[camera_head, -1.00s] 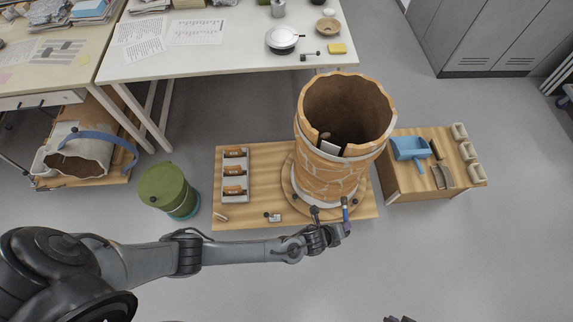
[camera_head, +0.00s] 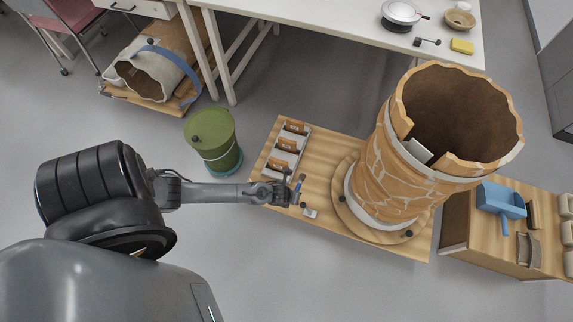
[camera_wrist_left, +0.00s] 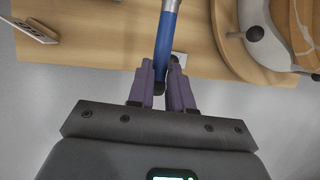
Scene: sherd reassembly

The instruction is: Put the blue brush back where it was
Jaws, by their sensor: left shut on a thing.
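The blue brush (camera_head: 299,185) is in my left gripper (camera_head: 293,194), at the front left part of the wooden board (camera_head: 330,163). In the left wrist view the brush's blue handle (camera_wrist_left: 167,38) runs up from between the purple fingers (camera_wrist_left: 160,88), which are shut on it. Its metal band shows near the top edge, and its far end is cut off there. The brush is over the board's front edge in that view; I cannot tell whether it touches the board. My right gripper is not in view.
A large cracked clay vessel (camera_head: 395,165) stands on a round turntable (camera_head: 345,210) to the right. A grey rack with sherds (camera_head: 285,145) lies behind the gripper. A small white block (camera_head: 310,213) is close by. A green bin (camera_head: 211,135) stands left of the board.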

